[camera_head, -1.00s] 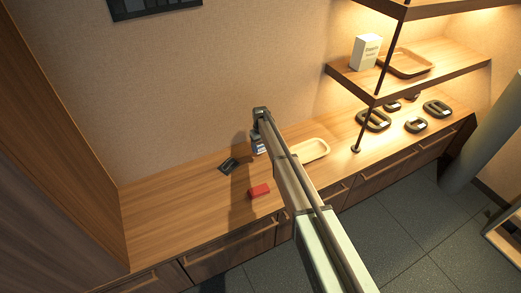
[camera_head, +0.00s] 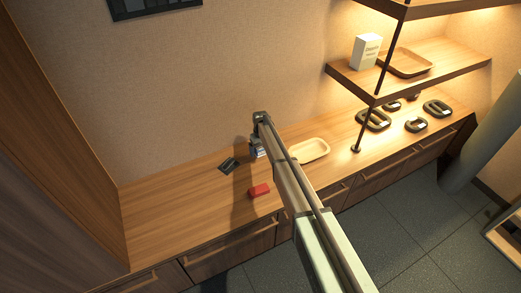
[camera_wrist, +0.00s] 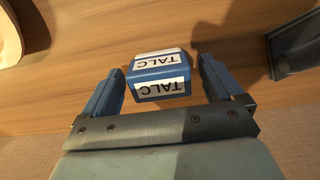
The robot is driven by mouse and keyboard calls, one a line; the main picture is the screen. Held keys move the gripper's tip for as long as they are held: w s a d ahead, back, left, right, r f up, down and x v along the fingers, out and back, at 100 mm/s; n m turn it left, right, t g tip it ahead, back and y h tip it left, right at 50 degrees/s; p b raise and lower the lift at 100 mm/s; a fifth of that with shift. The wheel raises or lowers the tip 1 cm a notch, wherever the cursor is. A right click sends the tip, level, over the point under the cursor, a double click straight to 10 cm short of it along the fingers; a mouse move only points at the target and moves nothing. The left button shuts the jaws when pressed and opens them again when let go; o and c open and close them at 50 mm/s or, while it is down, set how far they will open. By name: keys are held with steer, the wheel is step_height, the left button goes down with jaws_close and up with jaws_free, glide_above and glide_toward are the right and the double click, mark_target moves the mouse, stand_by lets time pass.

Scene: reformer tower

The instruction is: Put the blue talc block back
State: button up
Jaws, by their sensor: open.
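The blue talc block (camera_wrist: 160,90), with white labels reading TALC, stands on the wooden counter in the wrist view. My gripper (camera_wrist: 161,68) is open, with one blue finger on each side of the block. A gap shows on both sides, so neither finger appears to touch it. In the head view, my gripper (camera_head: 257,146) is low over the counter near the wall, and the block there is too small and covered to make out clearly.
A light wooden tray (camera_head: 311,151) lies to the right of my gripper. A dark object (camera_head: 228,164) lies to its left, and a red block (camera_head: 260,191) nearer the front edge. A shelf (camera_head: 345,77) on a dark post stands at right. The counter's left part is clear.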

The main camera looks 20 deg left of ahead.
mark_target(261, 148)
steer(key=shift+r, duration=0.1)
step_height(261, 148, up, 12)
stand_by(0.6)
